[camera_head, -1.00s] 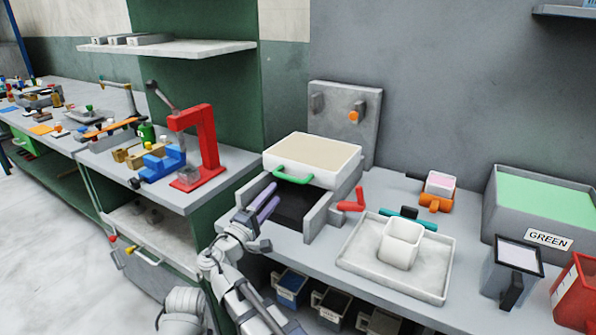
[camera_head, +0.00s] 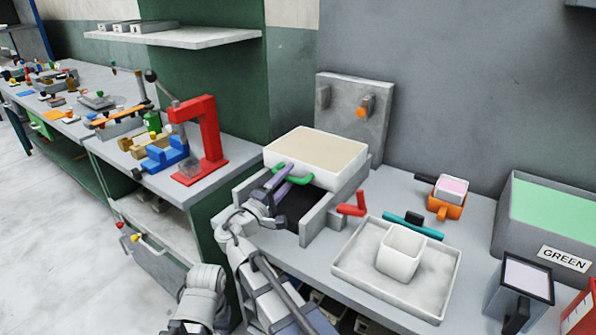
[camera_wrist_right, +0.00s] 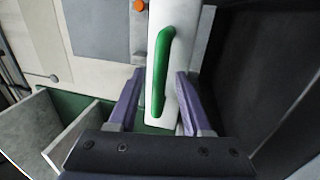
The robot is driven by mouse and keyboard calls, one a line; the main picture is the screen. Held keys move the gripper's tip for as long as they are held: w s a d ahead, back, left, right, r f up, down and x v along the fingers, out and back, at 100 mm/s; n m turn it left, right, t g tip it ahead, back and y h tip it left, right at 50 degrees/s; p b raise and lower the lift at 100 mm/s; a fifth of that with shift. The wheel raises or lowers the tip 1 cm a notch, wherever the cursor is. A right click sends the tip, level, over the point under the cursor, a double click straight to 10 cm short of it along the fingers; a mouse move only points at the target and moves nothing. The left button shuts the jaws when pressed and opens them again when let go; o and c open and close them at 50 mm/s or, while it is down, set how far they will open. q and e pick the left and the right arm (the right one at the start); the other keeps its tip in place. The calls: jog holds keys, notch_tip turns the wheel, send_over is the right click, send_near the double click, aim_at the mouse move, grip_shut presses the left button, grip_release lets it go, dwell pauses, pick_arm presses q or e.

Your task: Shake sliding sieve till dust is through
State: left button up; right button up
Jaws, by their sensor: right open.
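The sieve (camera_head: 345,181) is a white box with a beige, sand-like filling (camera_head: 318,149), sitting on a grey open-fronted frame (camera_head: 322,215). Its green handle (camera_head: 304,179) is on the front wall. My right gripper (camera_head: 287,172) is at the handle with its purple fingers open. In the right wrist view, my right gripper (camera_wrist_right: 161,75) has one finger on each side of the green handle (camera_wrist_right: 160,75), with gaps visible. The white sieve wall (camera_wrist_right: 152,60) is behind the handle. The frame's inside below the sieve is dark. My left gripper is not in view.
A red handle-like part (camera_head: 352,205) sticks out right of the frame. A white tray (camera_head: 350,285) holds a white cup (camera_head: 400,253). A grey panel (camera_head: 350,110) stands behind the sieve. A red press (camera_head: 208,130) is on the left bench.

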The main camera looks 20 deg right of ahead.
jog(key=shift+w+d+r, duration=0.1)
grip_shut()
dwell(0.4)
dwell(1.0)
